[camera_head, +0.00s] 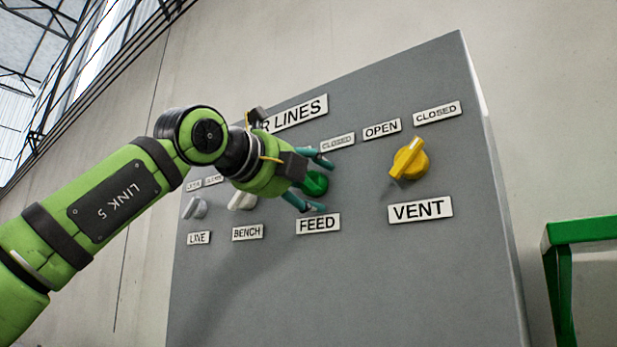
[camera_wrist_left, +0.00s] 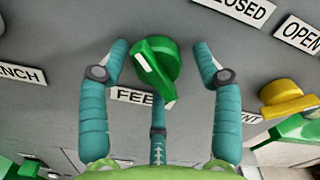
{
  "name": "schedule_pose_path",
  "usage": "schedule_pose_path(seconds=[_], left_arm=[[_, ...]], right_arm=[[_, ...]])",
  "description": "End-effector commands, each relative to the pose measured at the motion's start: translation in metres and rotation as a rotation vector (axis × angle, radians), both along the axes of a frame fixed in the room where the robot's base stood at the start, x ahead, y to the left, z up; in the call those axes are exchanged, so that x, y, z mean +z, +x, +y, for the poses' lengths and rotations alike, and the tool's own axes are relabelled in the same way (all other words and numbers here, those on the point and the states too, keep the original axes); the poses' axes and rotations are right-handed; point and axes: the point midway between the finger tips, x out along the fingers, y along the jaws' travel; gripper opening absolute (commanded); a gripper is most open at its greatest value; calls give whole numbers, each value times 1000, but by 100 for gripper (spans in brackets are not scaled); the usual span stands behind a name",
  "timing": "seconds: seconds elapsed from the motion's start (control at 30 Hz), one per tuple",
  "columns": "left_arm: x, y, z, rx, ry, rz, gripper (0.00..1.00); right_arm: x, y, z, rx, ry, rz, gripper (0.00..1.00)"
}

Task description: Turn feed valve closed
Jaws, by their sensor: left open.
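The feed valve is a green knob (camera_head: 315,184) on the grey panel (camera_head: 300,280), above the FEED label (camera_head: 318,223). A CLOSED label (camera_head: 338,142) sits above it to the right. In the left wrist view the green knob (camera_wrist_left: 155,62) shows a white line on its handle, which points down and slightly right. My left gripper (camera_head: 320,183) is open at the knob, its teal fingers apart on either side of it. In the left wrist view the fingers (camera_wrist_left: 160,55) flank the knob with gaps visible. My right gripper is not in view.
A yellow VENT knob (camera_head: 409,160) stands right of the feed knob. Pale BENCH (camera_head: 242,201) and LINE (camera_head: 195,208) knobs are to the left. A green frame (camera_head: 580,232) stands right of the panel. The lower panel is bare.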

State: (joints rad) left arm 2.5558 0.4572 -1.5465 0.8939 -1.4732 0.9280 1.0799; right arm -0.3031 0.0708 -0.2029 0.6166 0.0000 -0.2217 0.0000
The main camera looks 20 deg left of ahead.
Motion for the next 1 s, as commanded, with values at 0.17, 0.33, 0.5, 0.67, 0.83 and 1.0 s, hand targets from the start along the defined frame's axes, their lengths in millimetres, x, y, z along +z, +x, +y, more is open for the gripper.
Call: schedule_pose_path(seconds=[0.17,0.33,0.5,0.67,0.83,1.0], left_arm=[[0,0,0,0,0,0,65],[0,0,0,-1,0,0,12],[-1,0,-1,-2,3,1,11],[-2,0,-2,-4,23,-5,11],[-3,1,-2,-5,87,-26,11],[-4,1,-2,-6,201,-65,11]], right_arm=[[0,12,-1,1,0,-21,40],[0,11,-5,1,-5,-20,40],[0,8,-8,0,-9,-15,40],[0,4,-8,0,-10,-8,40],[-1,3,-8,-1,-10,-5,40],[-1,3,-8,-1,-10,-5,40]])
